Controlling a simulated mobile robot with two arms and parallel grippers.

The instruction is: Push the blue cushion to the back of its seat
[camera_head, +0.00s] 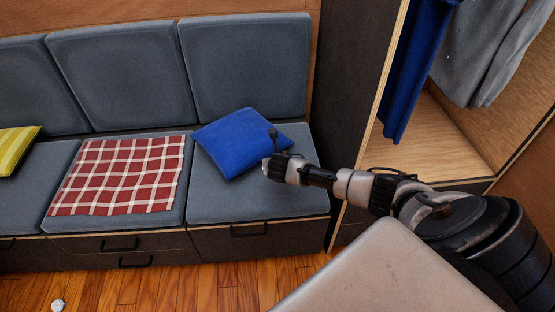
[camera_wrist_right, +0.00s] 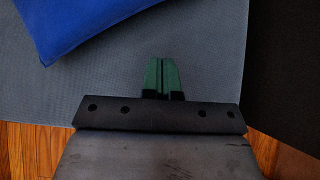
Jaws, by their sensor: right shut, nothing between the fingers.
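The blue cushion (camera_head: 232,143) lies tilted on the right-hand grey seat (camera_head: 250,205). Its far edge is close to the seat's backrest (camera_head: 245,70), but I cannot tell if they touch. My right gripper (camera_head: 268,168) is at the cushion's right front side and hides a little of it. In the right wrist view the gripper's green fingers (camera_wrist_right: 163,78) are shut and empty over the grey seat. There the blue cushion (camera_wrist_right: 80,22) lies up and left of the fingertips, apart from them in the picture. My left gripper is not in view.
A red checked cloth (camera_head: 120,175) covers the middle seat, and a yellow striped cushion (camera_head: 15,148) lies at far left. A dark panel (camera_head: 345,110) borders the bench on the right, beside an open wardrobe with hanging clothes (camera_head: 415,70). A small white object (camera_head: 57,305) is on the floor.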

